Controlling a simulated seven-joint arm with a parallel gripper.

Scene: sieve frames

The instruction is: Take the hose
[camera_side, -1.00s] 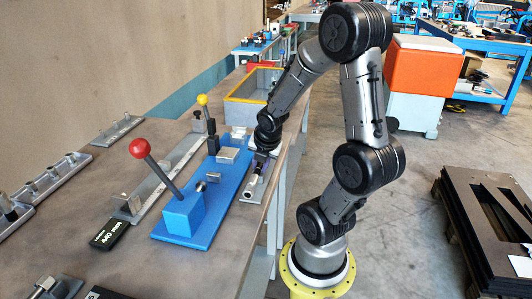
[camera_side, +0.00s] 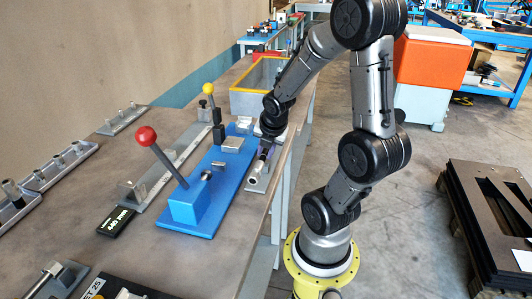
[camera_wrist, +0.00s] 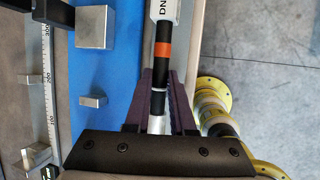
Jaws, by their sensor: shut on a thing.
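The hose (camera_wrist: 161,70) is a black tube with an orange band, running up and down the middle of the wrist view. A white fitting (camera_wrist: 164,10) lettered "DN" is at its upper end, and a pale metallic part is at its lower end. My gripper (camera_wrist: 161,85) is shut on the hose, with a dark purple finger on each side. In the side view my gripper (camera_side: 264,152) points down at the bench's right edge, beside the blue plate. The hose is small and partly hidden there. I cannot tell whether it is lifted clear.
The blue plate (camera_side: 214,192) carries a red-knobbed lever (camera_side: 147,137) and metal blocks. A rail fixture with a yellow knob (camera_side: 208,88) stands left of it. A yellow-edged grey bin (camera_side: 262,84) is farther back. The bench drops to open floor on the right.

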